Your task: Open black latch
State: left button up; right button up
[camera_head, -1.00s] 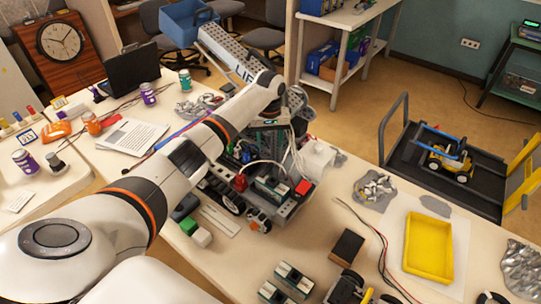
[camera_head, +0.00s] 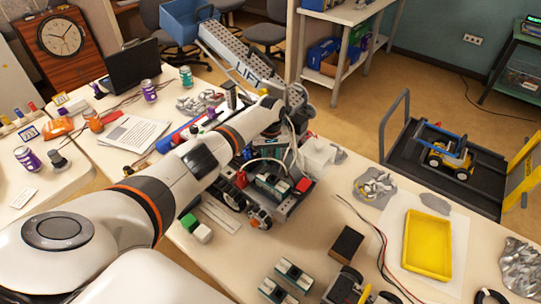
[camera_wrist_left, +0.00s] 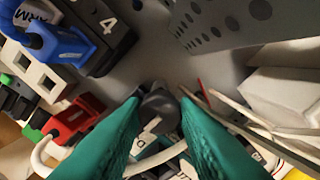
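My left gripper (camera_wrist_left: 160,102) shows in the left wrist view as two green fingers, spread apart. A dark grey, rounded knob-like part (camera_wrist_left: 158,108), perhaps the black latch, sits between and beyond the fingertips. I cannot tell whether either finger touches it. In the head view my left arm reaches over the mechanical model (camera_head: 285,188) on the table, and its wrist (camera_head: 262,112) hides the fingers. The model carries a grey perforated arm labelled LIFT (camera_head: 247,70). My right gripper is not in view.
In the left wrist view, a blue plug (camera_wrist_left: 60,40), a red plug (camera_wrist_left: 72,120), a black block marked 4 (camera_wrist_left: 100,32) and white cables crowd the fingers. A white box (camera_head: 318,155) stands beside the model. A yellow tray (camera_head: 428,245) lies at the right.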

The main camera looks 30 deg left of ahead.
pick_arm(q)
jog(key=c, duration=0.3)
jog(key=shift+m, duration=0.3)
jog(key=m, duration=1.2)
jog(key=shift+m+b, duration=0.3)
jog(key=shift+m, duration=2.4)
jog(key=shift+r, duration=0.1)
